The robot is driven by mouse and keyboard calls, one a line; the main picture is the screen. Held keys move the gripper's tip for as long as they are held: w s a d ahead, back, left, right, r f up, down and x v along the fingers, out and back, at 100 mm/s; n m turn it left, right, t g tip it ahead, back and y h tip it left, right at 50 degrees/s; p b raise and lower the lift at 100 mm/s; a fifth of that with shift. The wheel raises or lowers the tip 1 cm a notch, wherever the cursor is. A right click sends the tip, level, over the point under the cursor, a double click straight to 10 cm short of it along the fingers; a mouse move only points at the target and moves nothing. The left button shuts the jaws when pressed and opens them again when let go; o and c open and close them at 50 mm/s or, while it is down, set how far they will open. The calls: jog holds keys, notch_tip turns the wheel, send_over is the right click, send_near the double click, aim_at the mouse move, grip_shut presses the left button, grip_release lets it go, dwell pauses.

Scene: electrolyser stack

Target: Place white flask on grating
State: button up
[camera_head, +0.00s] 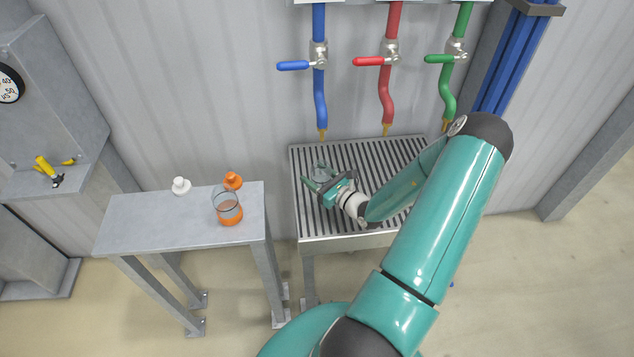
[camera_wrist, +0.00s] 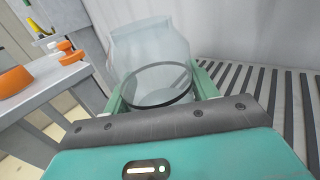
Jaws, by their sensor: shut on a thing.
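The white flask (camera_wrist: 150,48) is a clear, whitish vessel with a dark ring around it, held between the two green fingers of my gripper (camera_wrist: 160,88). In the head view the flask (camera_head: 321,171) is small and partly hidden by my gripper (camera_head: 322,183). It is over the left part of the grating (camera_head: 395,152), a slatted grey surface on a metal stand. The grating also shows at the right of the wrist view (camera_wrist: 287,92). I cannot tell whether the flask's base touches the slats.
A grey side table (camera_head: 150,232) left of the grating holds an orange-based flask (camera_head: 229,212), an orange stopper (camera_head: 233,180) and a white stopper (camera_head: 181,186). Blue, red and green pipes with valve handles (camera_head: 292,65) hang above the grating. The grating's right part is bare beneath my arm.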

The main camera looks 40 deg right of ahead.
aim_at(318, 183)
jog(key=shift+w+d+f, duration=0.1)
jog(key=shift+d+f, duration=0.05)
jog(key=shift+f, duration=1.55)
jog(key=shift+f, duration=0.1)
jog(key=o, duration=1)
jog(key=shift+s, duration=0.25)
jog(key=s, duration=1.1)
jog(key=shift+s+d, duration=0.25)
jog(key=shift+d, duration=0.15)
